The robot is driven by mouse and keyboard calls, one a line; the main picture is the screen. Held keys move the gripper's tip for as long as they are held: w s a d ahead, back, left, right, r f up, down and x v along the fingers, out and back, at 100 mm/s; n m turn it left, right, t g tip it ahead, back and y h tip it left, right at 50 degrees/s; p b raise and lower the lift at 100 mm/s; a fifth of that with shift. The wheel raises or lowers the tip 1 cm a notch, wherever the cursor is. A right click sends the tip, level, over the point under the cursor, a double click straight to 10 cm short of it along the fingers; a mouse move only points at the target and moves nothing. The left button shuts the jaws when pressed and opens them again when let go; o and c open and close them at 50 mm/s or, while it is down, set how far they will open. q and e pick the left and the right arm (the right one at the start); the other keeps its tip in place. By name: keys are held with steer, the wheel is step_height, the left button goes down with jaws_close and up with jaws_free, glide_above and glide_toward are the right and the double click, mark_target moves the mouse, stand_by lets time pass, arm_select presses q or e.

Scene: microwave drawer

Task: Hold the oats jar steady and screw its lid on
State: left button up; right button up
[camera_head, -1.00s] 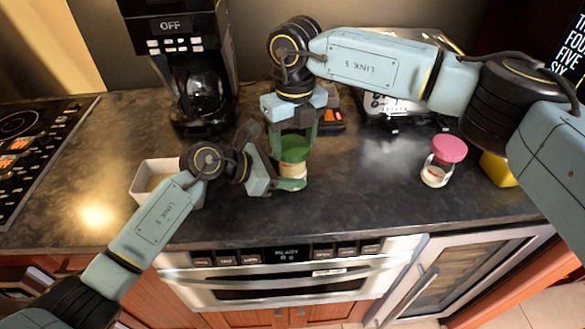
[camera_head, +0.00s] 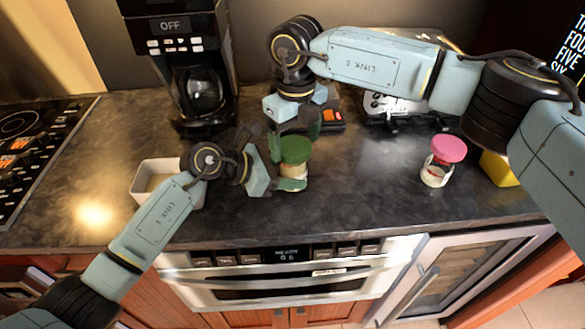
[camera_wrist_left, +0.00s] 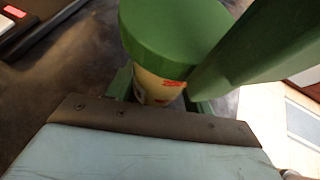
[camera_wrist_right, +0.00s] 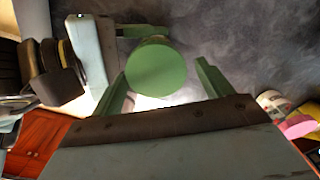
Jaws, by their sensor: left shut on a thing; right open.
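The oats jar (camera_head: 292,171) stands on the dark counter with its green lid (camera_head: 295,149) on top; whether the lid is fully threaded I cannot tell. My left gripper (camera_head: 291,184) is shut on the jar's body from the left, low near the counter. In the left wrist view the jar's pale body (camera_wrist_left: 158,88) sits between the fingers under the green lid (camera_wrist_left: 175,30). My right gripper (camera_head: 296,130) is open above and just behind the lid. In the right wrist view the round lid (camera_wrist_right: 156,68) lies between its spread fingers, not gripped.
A second jar with a pink lid (camera_head: 449,149) stands to the right, beside a yellow object (camera_head: 498,169). A white container (camera_head: 157,178) is left of my left wrist. A coffee maker (camera_head: 190,75) and toaster (camera_head: 390,108) stand behind. The counter between the jars is clear.

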steer(key=n, duration=0.9)
steer(key=shift+n, duration=0.4)
steer(key=n, duration=1)
steer(key=shift+c, duration=0.2)
